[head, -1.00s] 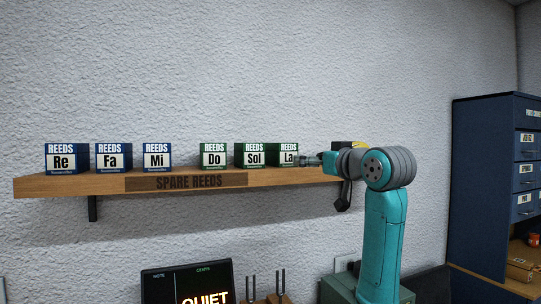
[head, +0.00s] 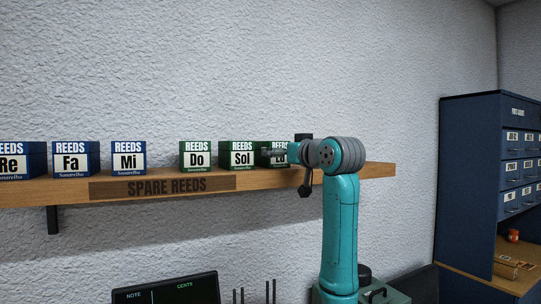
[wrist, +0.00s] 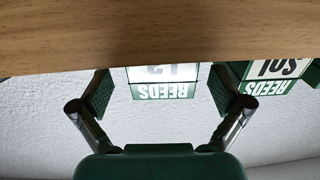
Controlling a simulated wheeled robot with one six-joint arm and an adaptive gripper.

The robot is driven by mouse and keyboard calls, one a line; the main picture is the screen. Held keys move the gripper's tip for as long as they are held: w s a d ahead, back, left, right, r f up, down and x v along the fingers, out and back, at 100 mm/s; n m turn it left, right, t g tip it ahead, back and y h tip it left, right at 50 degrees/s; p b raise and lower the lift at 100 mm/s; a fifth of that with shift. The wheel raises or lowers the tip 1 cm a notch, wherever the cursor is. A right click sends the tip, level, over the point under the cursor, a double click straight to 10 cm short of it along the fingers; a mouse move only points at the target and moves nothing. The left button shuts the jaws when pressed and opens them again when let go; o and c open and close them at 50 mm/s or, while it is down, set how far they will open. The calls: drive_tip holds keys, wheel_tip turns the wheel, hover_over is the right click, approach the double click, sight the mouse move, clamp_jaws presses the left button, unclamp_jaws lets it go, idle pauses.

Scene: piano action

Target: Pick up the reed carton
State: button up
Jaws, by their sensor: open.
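The reed cartons stand in a row on the wooden shelf (head: 330,175). The green La carton (head: 281,146) is at the right end, partly hidden behind my gripper (head: 272,153) in the head view. In the wrist view, which is upside down, a green carton (wrist: 163,90) shows between the two open fingers of my gripper (wrist: 164,97), with a gap on each side. Its letters are partly cut off by the shelf edge. The Sol carton (head: 242,158) stands just left of La; it also shows in the wrist view (wrist: 272,85), beyond one finger.
The green Do carton (head: 197,158) and blue Mi (head: 129,158), Fa (head: 75,159) and Re (head: 20,160) cartons stand further left. The shelf is bare right of my arm. A blue drawer cabinet (head: 470,180) stands at right; a dark tuner display (head: 165,290) is below.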

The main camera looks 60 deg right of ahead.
drive_tip(key=x, duration=0.5)
drive_tip(key=shift+a, duration=0.1)
drive_tip(key=shift+c, duration=0.3)
drive_tip(key=c, duration=1.4)
drive_tip(key=shift+r, duration=0.1)
drive_tip(key=shift+c, duration=0.2)
